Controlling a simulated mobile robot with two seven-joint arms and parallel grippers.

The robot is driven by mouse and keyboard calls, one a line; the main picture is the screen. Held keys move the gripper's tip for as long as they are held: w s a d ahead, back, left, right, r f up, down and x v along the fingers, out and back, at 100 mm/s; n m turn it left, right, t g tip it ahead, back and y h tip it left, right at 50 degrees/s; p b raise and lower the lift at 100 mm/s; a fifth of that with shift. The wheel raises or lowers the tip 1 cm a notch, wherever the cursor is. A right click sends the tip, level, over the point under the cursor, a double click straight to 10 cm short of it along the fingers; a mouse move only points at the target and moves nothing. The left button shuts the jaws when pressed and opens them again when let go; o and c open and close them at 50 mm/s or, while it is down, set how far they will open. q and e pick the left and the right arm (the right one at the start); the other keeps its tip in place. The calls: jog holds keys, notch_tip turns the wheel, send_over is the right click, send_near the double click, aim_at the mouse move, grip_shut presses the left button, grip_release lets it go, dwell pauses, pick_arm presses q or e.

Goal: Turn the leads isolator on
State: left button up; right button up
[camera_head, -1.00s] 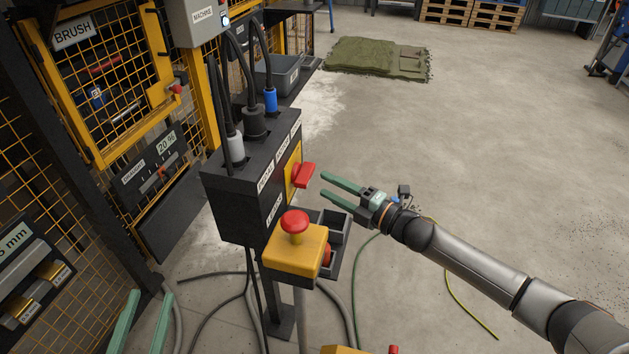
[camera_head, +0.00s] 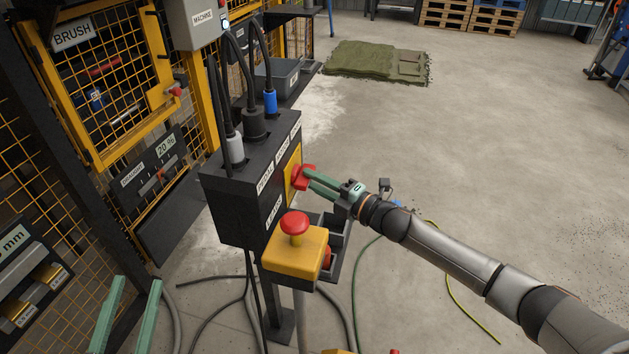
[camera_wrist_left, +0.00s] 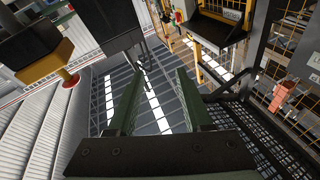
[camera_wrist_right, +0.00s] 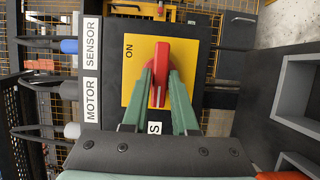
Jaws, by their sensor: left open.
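The leads isolator is a red rotary handle (camera_head: 300,174) on a yellow plate on the side of a black box (camera_head: 240,195). In the right wrist view the red handle (camera_wrist_right: 161,56) stands across the yellow plate (camera_wrist_right: 133,88), with ON printed to its left, so the handle is not pointing at ON. My right gripper (camera_wrist_right: 161,78) has its green fingers closed on both sides of the handle; they hide part of the plate and a label below. My left gripper (camera_head: 127,312) is open and empty at lower left, away from the box; its fingers show in the left wrist view (camera_wrist_left: 155,100).
A yellow box (camera_head: 296,262) with a red mushroom button (camera_head: 294,223) stands just below and in front of the isolator. A grey open tray (camera_head: 335,245) is beside it. Cables (camera_head: 245,80) rise from the black box. Open floor lies to the right.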

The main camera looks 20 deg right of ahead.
grip_shut()
